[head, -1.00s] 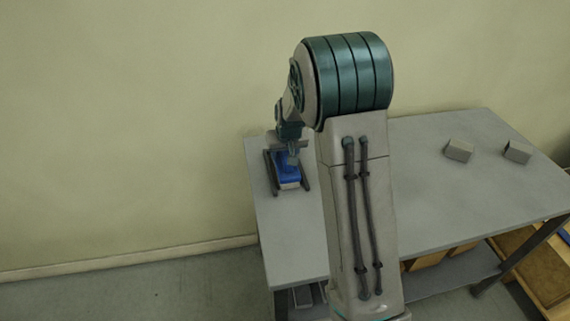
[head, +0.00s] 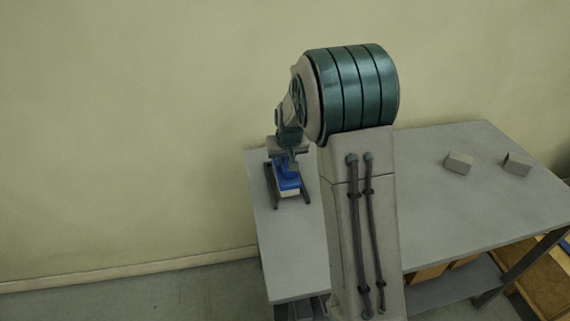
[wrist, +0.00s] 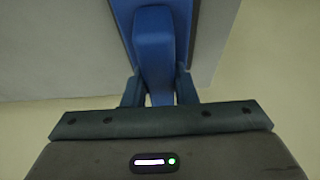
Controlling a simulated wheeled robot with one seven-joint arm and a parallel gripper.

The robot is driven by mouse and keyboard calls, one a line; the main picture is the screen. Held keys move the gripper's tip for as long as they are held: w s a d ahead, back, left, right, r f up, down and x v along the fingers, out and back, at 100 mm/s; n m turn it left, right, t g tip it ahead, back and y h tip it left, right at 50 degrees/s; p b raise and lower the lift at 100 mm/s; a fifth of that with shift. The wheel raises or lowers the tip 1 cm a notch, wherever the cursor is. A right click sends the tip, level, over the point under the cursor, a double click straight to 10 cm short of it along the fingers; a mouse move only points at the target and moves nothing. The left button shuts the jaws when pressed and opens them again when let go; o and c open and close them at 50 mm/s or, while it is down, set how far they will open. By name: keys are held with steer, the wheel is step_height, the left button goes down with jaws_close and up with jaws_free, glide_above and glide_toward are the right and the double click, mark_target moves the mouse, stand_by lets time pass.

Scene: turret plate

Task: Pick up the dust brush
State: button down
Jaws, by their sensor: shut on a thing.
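The dust brush (head: 287,183) is blue with a pale lower end. It is at the left end of the grey table, between two dark rails (head: 306,190). My gripper (wrist: 159,92) is shut on its blue handle (wrist: 154,45), with one finger on each side in the wrist view. In the head view my gripper (head: 287,160) is over the far end of the brush and hides part of it. I cannot tell whether the brush is clear of the surface below it.
The grey table (head: 440,215) has free room in the middle. Two small grey blocks (head: 458,162) (head: 516,164) lie on its right part. A plain wall (head: 120,120) stands behind. Boxes sit on the shelf below the table.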

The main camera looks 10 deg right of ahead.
step_height(320, 180, up, 2)
steer(key=shift+r, duration=0.25)
steer(key=w+d+r, duration=0.6)
steer(key=w+d, duration=0.1)
steer(key=d, duration=0.2)
steer(key=shift+r+b, duration=0.25)
steer(key=shift+b, duration=0.1)
steer(key=shift+w, duration=0.1)
